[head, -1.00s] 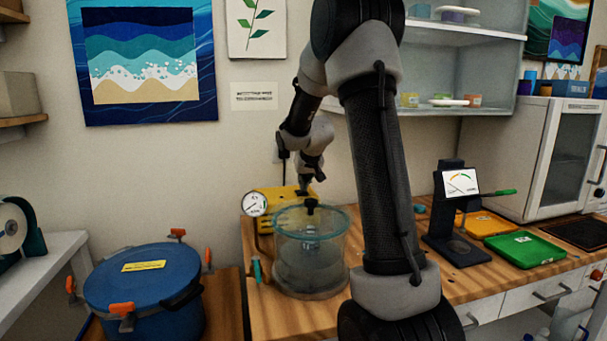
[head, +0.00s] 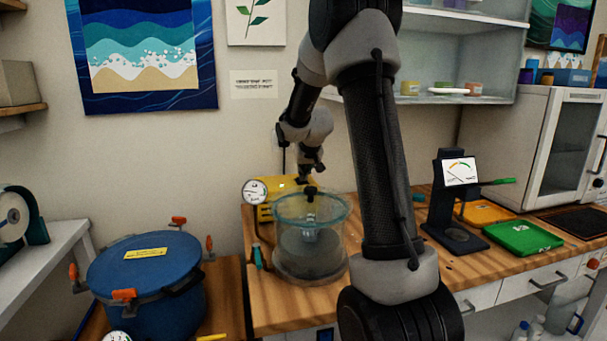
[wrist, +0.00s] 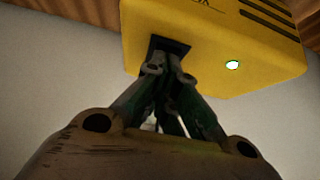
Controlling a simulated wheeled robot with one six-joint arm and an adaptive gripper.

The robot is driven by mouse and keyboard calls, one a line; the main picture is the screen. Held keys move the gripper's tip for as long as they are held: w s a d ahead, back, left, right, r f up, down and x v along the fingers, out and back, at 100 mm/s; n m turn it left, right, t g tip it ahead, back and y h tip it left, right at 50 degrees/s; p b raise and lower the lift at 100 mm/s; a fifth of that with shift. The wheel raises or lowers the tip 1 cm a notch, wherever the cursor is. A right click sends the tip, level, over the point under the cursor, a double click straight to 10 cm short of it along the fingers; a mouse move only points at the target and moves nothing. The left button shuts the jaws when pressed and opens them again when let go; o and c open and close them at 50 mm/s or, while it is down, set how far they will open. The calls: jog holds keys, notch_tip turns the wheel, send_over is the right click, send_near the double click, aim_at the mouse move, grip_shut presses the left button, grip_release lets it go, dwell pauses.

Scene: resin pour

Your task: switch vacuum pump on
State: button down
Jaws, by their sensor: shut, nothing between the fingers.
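The vacuum pump is a yellow box (head: 265,212) at the back of the bench, behind the clear vacuum chamber (head: 310,250). In the wrist view the pump (wrist: 215,30) fills the top. A dark switch recess (wrist: 182,46) sits on its face, partly hidden by my fingers. A small round whitish-green light (wrist: 232,65) shows bright beside it, and a bright dot shows on the pump in the head view. My gripper (wrist: 168,70) is shut and empty, its tips at the dark switch; I cannot tell if they touch. In the head view my gripper (head: 304,178) is just above the pump.
The chamber has a dark lid knob and a round gauge (head: 255,191) to its left. A blue pressure pot (head: 145,280) stands at left. A scale-like stand (head: 455,205) and green tray (head: 523,238) lie to the right.

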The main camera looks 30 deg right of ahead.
jog(key=shift+w+d+r, duration=0.1)
jog(key=shift+w+r, duration=0.05)
jog(key=shift+w, duration=0.2)
jog(key=shift+r, duration=0.1)
jog(key=shift+r, duration=0.25)
jog(key=r, duration=0.2)
jog(key=s+r, duration=0.1)
jog(key=r, duration=0.1)
jog(key=shift+s+r, duration=0.1)
jog(key=shift+s, duration=0.05)
jog(key=s+a+r, duration=0.2)
jog(key=s+r, duration=0.3)
jog(key=s, duration=0.1)
jog(key=shift+s+a, duration=0.3)
jog(key=shift+s, duration=0.05)
jog(key=shift+r, duration=0.1)
